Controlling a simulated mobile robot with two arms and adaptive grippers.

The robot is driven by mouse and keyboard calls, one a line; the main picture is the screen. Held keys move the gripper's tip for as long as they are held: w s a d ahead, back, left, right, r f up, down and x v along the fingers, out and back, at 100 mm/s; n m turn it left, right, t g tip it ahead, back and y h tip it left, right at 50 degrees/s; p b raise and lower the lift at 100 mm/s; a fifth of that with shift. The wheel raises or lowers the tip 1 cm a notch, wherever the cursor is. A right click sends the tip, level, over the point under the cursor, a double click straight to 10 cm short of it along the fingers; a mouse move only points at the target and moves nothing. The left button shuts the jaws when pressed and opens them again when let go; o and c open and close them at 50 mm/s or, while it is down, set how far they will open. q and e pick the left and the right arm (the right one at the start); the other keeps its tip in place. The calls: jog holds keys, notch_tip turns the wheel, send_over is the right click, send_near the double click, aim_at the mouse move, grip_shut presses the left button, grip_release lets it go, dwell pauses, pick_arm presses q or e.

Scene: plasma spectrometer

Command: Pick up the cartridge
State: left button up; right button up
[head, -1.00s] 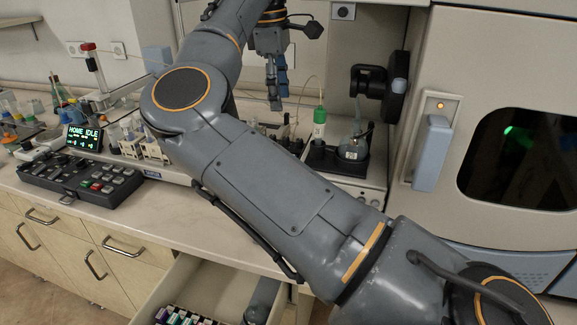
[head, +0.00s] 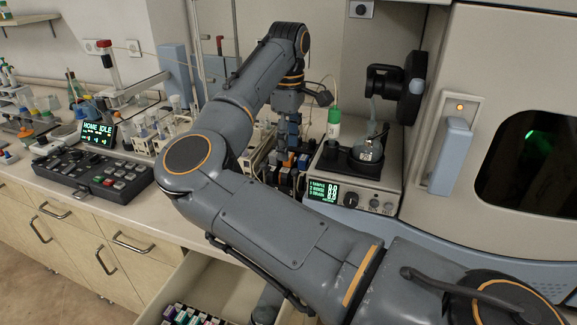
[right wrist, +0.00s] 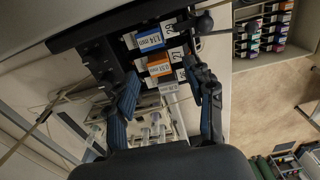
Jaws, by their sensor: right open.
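Small black cartridges sit in a row in the right wrist view, one with a blue label reading 1.14 mm (right wrist: 150,40) and one with an orange label reading 0.51 mm (right wrist: 153,66). Their labels face my wrist camera. My right gripper (right wrist: 162,76) is open, with one finger on each side of the row in that view and nothing held. In the head view my right gripper (head: 289,148) points down beside the instrument with the green display. Blue and orange parts (head: 302,162) show just below it, partly hidden by my arm. Contact cannot be made out. My left gripper is not in view.
The instrument (head: 385,185) bears a flask (head: 368,147) and a green-capped bottle (head: 334,122). Left are racks of vials (head: 174,133) and a control panel (head: 98,178). An open drawer (head: 233,280) holds several boxes. The large spectrometer (head: 470,60) stands right.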

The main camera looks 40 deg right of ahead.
notch_tip(320, 180, down, 2)
jog(key=shift+d+f, duration=0.1)
jog(key=shift+c, duration=0.2)
grip_shut()
notch_tip(320, 180, up, 10)
jog(key=shift+b, duration=0.4)
dwell(0.6)
